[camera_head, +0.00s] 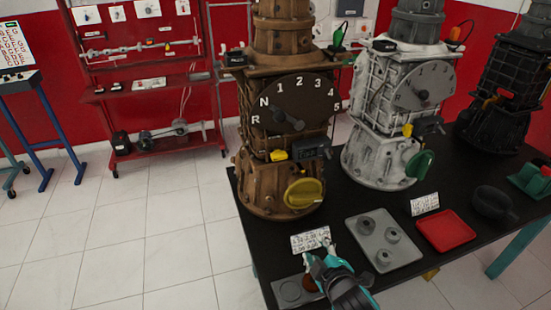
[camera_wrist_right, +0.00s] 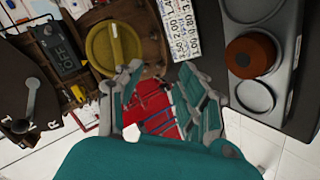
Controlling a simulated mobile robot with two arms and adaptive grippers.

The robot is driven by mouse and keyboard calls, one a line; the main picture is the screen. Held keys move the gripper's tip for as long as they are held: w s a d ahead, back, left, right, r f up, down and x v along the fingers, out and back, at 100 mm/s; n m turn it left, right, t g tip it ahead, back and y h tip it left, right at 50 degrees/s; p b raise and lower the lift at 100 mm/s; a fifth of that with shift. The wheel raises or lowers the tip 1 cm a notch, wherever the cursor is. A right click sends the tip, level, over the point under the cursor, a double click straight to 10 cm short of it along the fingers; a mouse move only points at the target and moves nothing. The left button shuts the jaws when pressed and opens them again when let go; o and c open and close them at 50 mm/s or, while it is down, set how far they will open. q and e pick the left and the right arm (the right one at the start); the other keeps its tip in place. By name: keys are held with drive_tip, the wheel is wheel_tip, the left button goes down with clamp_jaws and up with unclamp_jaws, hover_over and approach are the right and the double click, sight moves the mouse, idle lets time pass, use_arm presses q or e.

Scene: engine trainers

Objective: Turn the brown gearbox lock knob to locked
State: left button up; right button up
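The brown gearbox (camera_head: 262,182) stands on the black table. A round yellow knob (camera_head: 304,194) with a raised grip bar sits low on its front. The bar lies roughly sideways in the head view. This knob also shows in the right wrist view (camera_wrist_right: 113,46), past the fingertips; its lock marking cannot be read. My right gripper (camera_head: 320,256) is over the table's front edge, below and in front of the knob, apart from it. In the wrist view its fingers (camera_wrist_right: 160,92) are spread with nothing between them. My left gripper is out of view.
A grey tray with an orange-brown cylinder (camera_wrist_right: 250,55) lies close to my right gripper. A number card (camera_head: 311,240), a grey parts tray (camera_head: 358,226) and a red tray (camera_head: 446,231) are nearby. A white gearbox (camera_head: 376,160) stands to the right. A dial lever projects above the knob.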

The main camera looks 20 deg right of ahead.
sight(280, 159)
drive_tip(key=w+a+r+n+t+y, duration=0.1)
drive_tip(key=w+r+n+t, duration=0.25)
drive_tip(key=r, duration=0.35)
drive_tip(key=w+a+r+n+t+y, duration=0.1)
drive_tip(key=w+a+r+n+t, duration=0.15)
drive_tip(key=r+n, duration=0.3)
drive_tip(key=shift+m, duration=0.6)
drive_tip(key=w+p, duration=0.1)
drive_tip(key=w, duration=0.7)
drive_tip(key=w+p, duration=0.1)
drive_tip(key=w, duration=0.8)
drive_tip(key=shift+w+d+r+p, duration=0.1)
drive_tip(key=shift+d+r+p, duration=0.05)
drive_tip(key=shift+p, duration=0.2)
clamp_jaws()
